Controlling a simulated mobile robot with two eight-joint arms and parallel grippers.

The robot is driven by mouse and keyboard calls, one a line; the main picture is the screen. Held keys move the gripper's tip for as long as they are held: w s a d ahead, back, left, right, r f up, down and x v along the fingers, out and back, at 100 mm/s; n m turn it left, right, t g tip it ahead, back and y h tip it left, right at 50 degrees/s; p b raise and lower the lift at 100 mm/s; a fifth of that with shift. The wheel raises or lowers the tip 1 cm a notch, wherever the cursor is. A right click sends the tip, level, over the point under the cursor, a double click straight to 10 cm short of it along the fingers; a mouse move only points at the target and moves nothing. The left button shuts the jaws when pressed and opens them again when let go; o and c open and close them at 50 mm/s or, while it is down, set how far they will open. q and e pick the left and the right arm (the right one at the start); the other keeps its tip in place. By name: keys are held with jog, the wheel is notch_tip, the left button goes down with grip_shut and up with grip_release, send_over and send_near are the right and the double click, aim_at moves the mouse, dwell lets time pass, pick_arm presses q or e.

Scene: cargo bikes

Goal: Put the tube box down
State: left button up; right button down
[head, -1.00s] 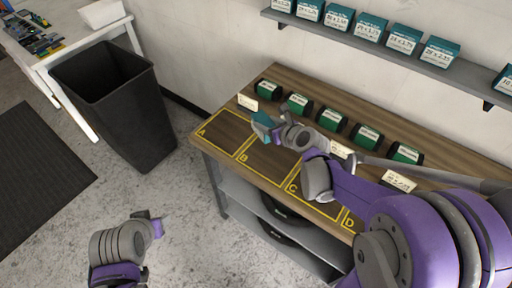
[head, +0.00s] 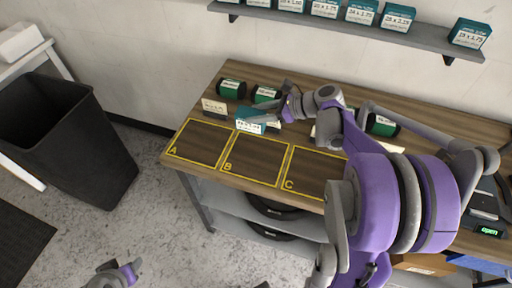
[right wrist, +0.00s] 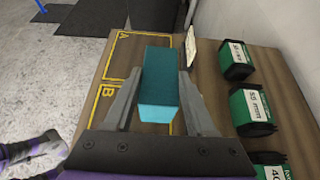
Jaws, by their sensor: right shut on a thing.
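The teal tube box (head: 252,119) is in my right gripper (head: 281,108), its white label showing toward the head camera. In the head view it appears at the back edge of yellow-outlined square B (head: 252,163). In the right wrist view the tube box (right wrist: 159,82) lies between the two grey fingers, with squares A and B beside it. I cannot tell whether its underside touches the bench. My left gripper (head: 128,272) shows at the bottom left, away from the bench; its jaws are unclear.
The wooden bench (head: 205,172) has bare squares A (head: 200,143) and C (head: 312,172). Green-and-black boxes (head: 231,88) and label cards (head: 214,108) stand behind the squares. A wall shelf (head: 330,30) carries teal boxes. A black bin (head: 90,150) stands left.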

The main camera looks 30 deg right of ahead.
notch_tip(320, 180, down, 4)
jog(key=shift+w, duration=0.1)
jog(key=shift+f, duration=2.1)
jog(key=shift+a+b, duration=0.1)
jog(key=shift+b, duration=0.2)
jog(key=shift+c, duration=1.1)
grip_release()
jog(key=shift+f, duration=0.1)
